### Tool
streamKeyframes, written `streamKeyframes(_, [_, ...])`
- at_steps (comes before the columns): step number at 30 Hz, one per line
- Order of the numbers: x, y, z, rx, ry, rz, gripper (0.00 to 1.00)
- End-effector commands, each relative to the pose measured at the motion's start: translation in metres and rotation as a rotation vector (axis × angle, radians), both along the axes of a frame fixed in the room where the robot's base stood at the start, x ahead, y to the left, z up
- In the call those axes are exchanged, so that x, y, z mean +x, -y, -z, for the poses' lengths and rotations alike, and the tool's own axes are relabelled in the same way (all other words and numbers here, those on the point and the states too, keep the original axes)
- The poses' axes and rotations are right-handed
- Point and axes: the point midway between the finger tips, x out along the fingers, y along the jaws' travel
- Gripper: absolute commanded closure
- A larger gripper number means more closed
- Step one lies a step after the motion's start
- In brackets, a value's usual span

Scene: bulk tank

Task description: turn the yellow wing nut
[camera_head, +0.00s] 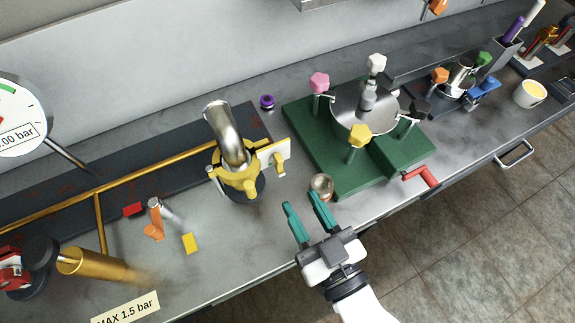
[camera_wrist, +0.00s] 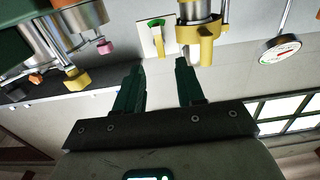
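A yellow knob-like nut (camera_head: 360,135) stands on a short stem at the front of the steel tank lid (camera_head: 352,110). It appears at the left in the wrist view (camera_wrist: 75,78), near a pink nut (camera_wrist: 105,47). Its wings cannot be made out. A separate yellow clamp (camera_head: 238,180) encircles the curved steel pipe. My gripper (camera_head: 305,214) is open and empty near the bench's front edge, below and left of the yellow nut and apart from it. Its teal fingers show spread (camera_wrist: 158,78).
A small metal cup (camera_head: 321,186) stands just beyond my fingertips. The tank sits on a green base (camera_head: 312,130) with a red handle (camera_head: 422,176) beside it. A yellow pipe (camera_head: 140,170) and small loose parts occupy the left bench. A white bowl (camera_head: 530,94) stands far right.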

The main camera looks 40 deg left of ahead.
Motion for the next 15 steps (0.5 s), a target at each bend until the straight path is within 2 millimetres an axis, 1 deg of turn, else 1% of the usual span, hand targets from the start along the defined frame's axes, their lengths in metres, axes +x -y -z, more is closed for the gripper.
streamKeyframes(1, [0.004,-0.01,-0.001,0.002,0.003,-0.002,0.62])
streamKeyframes(3, [0.009,-0.022,-0.001,0.003,0.003,-0.001,0.62])
streamKeyframes(9, [0.022,-0.054,-0.001,0.002,0.002,-0.001,0.62])
streamKeyframes(15, [0.031,-0.073,0.0,0.001,0.0,0.002,0.62])
